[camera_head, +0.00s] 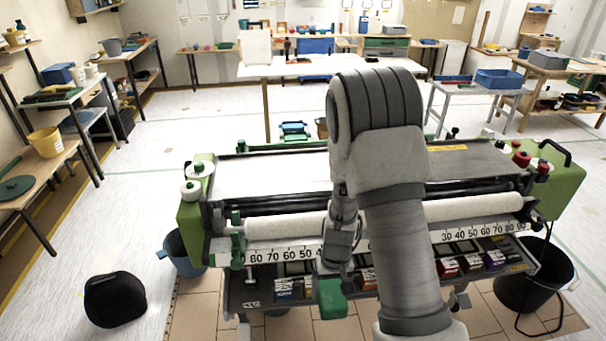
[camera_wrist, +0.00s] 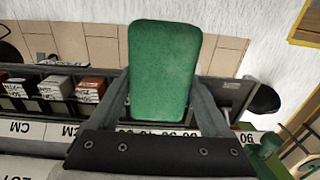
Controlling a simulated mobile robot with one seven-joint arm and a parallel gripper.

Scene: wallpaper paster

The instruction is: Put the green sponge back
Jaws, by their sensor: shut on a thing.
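The green sponge (camera_head: 332,300) is held in my gripper (camera_head: 335,276), in front of the wallpaper paster's ruler. In the wrist view the sponge (camera_wrist: 164,65) sits between the two grey fingers of my gripper (camera_wrist: 163,95), its broad face towards the camera. It appears above the front tray (camera_head: 262,304) of the machine; whether it touches the tray cannot be told. The sponge and my arm hide part of the tray's middle.
The paster's white roller (camera_head: 285,226) and ruler (camera_head: 262,254) lie behind. A blue bucket (camera_head: 186,252) stands left, a black bucket (camera_head: 533,284) right, and a black bag-like object (camera_head: 115,299) on the floor.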

